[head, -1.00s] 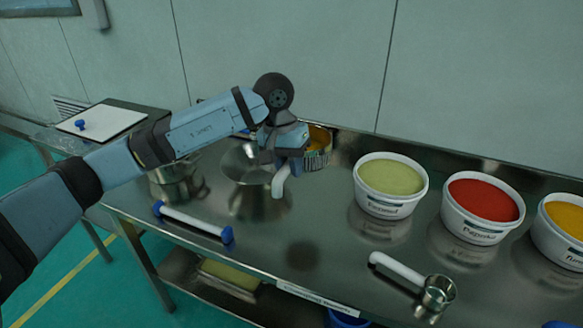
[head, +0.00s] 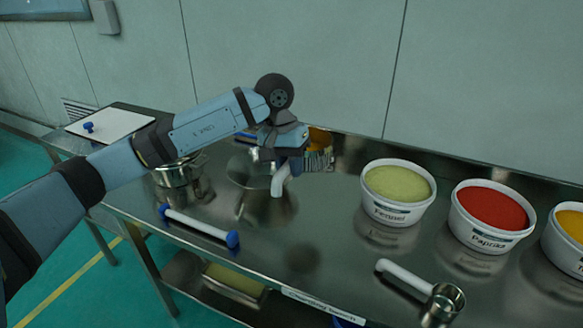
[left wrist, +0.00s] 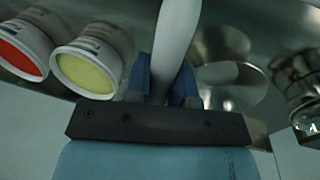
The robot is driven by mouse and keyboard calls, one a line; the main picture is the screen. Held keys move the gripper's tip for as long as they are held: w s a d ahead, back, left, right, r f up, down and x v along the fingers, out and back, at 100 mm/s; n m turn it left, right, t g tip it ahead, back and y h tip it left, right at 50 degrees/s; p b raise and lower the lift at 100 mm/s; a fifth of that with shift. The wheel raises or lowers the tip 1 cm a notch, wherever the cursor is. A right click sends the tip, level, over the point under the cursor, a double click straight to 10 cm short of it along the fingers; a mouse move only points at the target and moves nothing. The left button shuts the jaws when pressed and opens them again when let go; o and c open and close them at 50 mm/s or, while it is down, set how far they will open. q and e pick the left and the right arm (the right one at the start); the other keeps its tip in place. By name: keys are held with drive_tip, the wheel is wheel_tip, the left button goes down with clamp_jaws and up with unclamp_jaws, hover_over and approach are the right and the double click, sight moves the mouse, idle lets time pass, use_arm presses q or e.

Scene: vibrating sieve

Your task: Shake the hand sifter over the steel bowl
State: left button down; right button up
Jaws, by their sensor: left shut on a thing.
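My left gripper (head: 282,158) is shut on the white handle (head: 280,181) of the hand sifter, above the table. The handle slants down toward the front of the bench, and it also runs between the fingers in the left wrist view (left wrist: 176,42). A ribbed metal drum (head: 319,160) with orange-yellow inside shows just behind the gripper, apparently the sifter's head; its join to the handle is hidden. The steel bowl (head: 242,174) stands just left of the gripper, partly covered by it, and shows in the left wrist view (left wrist: 232,82). My right gripper is out of view.
White tubs of green (head: 398,194), red (head: 492,218) and yellow powder (head: 571,235) stand on the right. A steel pot (head: 178,174) is left of the bowl. A blue-ended white rod (head: 200,226) and a steel scoop (head: 442,300) lie near the front edge. A wall rises behind.

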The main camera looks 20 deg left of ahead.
use_arm(q)
drive_tip(key=w+a+b, duration=0.2)
drive_tip(key=w+a, duration=0.1)
drive_tip(key=a, duration=0.4)
drive_tip(key=shift+w+a, duration=0.3)
drive_tip(key=shift+w, duration=0.1)
idle(2.7)
drive_tip(key=w+a+b, duration=0.1)
drive_tip(key=w+a, duration=0.2)
drive_tip(key=a, duration=0.4)
drive_tip(key=shift+w, duration=0.25)
idle(2.9)
